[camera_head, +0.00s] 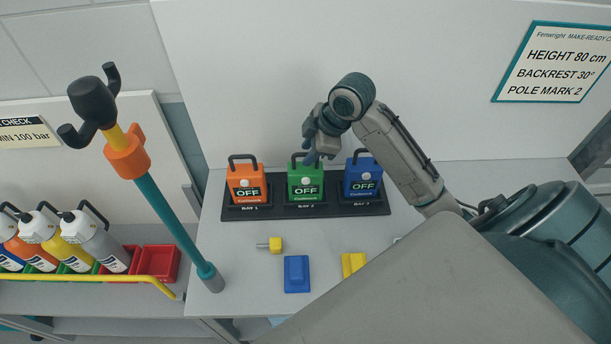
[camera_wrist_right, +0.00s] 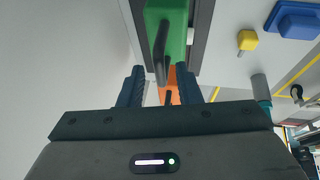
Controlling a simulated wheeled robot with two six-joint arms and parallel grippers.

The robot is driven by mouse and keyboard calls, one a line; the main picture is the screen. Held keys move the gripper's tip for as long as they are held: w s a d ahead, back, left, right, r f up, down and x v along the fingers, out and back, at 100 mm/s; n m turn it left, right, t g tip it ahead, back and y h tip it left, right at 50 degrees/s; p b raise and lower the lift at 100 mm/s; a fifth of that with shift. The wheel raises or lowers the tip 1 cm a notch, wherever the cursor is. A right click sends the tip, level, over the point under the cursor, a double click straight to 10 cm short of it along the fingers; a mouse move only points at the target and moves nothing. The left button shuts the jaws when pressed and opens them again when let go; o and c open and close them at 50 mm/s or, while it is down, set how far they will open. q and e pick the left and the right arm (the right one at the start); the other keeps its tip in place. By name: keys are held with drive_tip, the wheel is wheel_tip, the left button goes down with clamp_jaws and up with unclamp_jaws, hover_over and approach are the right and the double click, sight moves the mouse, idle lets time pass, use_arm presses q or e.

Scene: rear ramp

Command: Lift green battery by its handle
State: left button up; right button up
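The green battery (camera_head: 304,181) stands upright in the middle bay of a black dock (camera_head: 337,211), with its dark loop handle (camera_head: 293,158) on top. An orange battery (camera_head: 245,184) is to its left and a blue battery (camera_head: 361,180) to its right. My right gripper (camera_head: 311,157) is just above the green battery, by its handle. In the right wrist view, its two fingers (camera_wrist_right: 160,72) are open. The handle (camera_wrist_right: 160,55) of the green battery (camera_wrist_right: 178,32) lines up with the gap between them; contact cannot be told. My left gripper is not in view.
A blue block (camera_head: 296,274), a yellow knob (camera_head: 275,244) and a yellow block (camera_head: 353,264) lie in front of the dock. A teal pole (camera_head: 172,220) with a hooked top stands at left. A white panel rises behind.

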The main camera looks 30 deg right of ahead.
clamp_jaws()
idle(1.2)
